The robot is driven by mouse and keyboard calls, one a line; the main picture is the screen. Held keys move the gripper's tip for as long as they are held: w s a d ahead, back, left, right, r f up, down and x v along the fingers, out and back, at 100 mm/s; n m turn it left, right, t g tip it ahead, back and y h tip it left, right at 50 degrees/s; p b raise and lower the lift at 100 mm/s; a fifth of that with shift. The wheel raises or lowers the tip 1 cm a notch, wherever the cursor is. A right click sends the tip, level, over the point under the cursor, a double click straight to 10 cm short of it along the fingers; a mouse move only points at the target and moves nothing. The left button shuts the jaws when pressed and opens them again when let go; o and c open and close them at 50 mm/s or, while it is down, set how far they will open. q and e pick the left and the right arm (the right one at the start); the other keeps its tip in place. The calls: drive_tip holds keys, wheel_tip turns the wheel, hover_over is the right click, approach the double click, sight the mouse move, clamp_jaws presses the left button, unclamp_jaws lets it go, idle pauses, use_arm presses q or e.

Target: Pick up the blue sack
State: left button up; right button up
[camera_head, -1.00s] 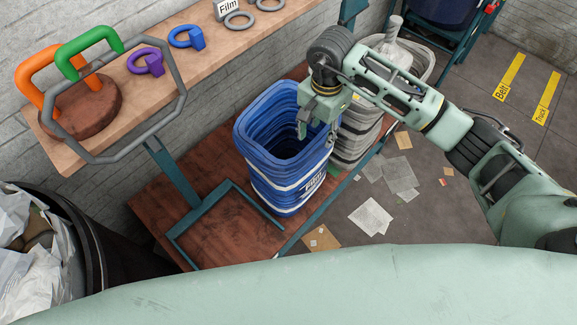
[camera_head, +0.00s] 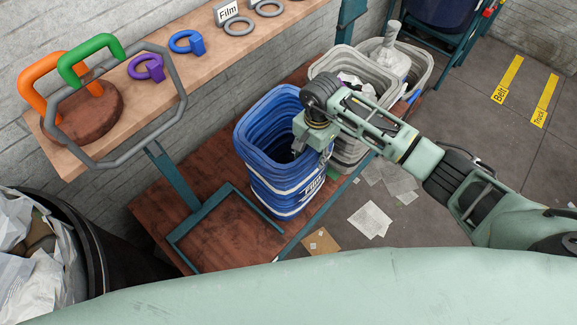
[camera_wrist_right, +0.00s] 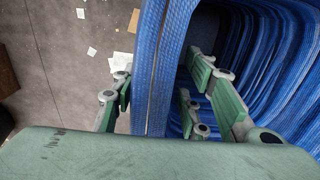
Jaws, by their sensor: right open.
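The blue sack (camera_head: 267,120) is a tall, ribbed, open-topped blue container with white bands and the word Film on its side. It stands upright on the brown wooden platform. My right gripper (camera_head: 303,147) is at its right rim. In the right wrist view, the open fingers of my right gripper (camera_wrist_right: 165,98) straddle the wall of the blue sack (camera_wrist_right: 155,60): one side is outside, the other inside. I cannot tell if they touch the wall. The sack's bottom inside is hidden. My left gripper is not in view.
Grey bins (camera_head: 345,60) stand close behind and right of the sack. A wooden shelf (camera_head: 130,95) with coloured handles and a grey loop is at the left. A black bin (camera_head: 105,240) with white rubbish is front left. Paper scraps (camera_head: 370,220) lie on the floor.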

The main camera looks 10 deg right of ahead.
drive_tip(key=shift+c, duration=0.5)
clamp_jaws()
